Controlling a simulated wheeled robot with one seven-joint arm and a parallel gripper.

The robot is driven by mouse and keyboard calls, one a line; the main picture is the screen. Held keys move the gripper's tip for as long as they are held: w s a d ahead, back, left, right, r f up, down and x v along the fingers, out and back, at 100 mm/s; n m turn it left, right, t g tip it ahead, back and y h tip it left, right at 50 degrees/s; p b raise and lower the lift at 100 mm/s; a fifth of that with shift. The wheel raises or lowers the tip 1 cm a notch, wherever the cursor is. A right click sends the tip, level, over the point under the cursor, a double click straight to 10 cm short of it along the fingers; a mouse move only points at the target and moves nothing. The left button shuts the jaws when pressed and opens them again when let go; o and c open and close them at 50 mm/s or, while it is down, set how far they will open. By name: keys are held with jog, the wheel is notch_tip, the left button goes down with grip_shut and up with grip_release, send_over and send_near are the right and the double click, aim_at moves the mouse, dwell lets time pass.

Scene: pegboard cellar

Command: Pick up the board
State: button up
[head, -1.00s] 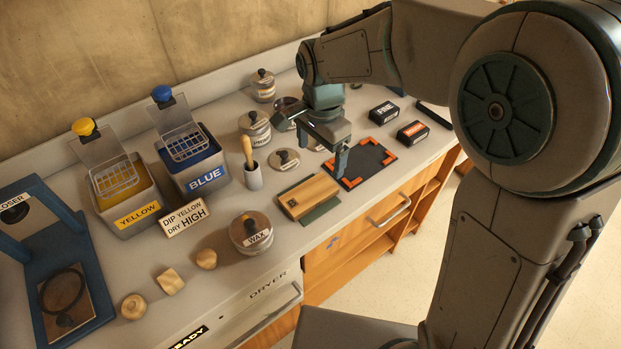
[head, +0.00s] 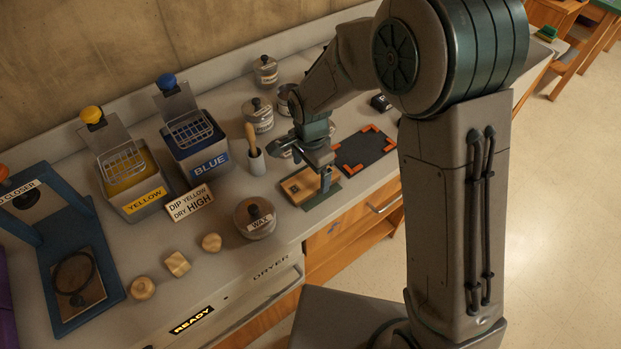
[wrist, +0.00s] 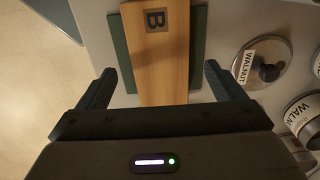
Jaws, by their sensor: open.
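The board (head: 297,187) is a light wooden block lying on a thin green plate (head: 321,199) near the counter's front edge. In the wrist view the board (wrist: 162,65) carries a dark square with the letter B, and the green plate (wrist: 199,45) shows along both sides. My gripper (head: 325,180) is over the right end of the board. In the wrist view my gripper (wrist: 158,85) is open, with one finger to each side of the board and gaps between. I cannot tell how far the fingertips are above the counter.
A dark pad with orange corners (head: 362,150) lies right of the board. A walnut tin (wrist: 263,65) is beside the right finger. Yellow (head: 137,190) and blue (head: 200,155) tanks stand further left.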

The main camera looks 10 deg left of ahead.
aim_at(311, 182)
jog(key=shift+f, duration=1.45)
jog(key=c, duration=1.2)
jog(key=shift+r, duration=0.15)
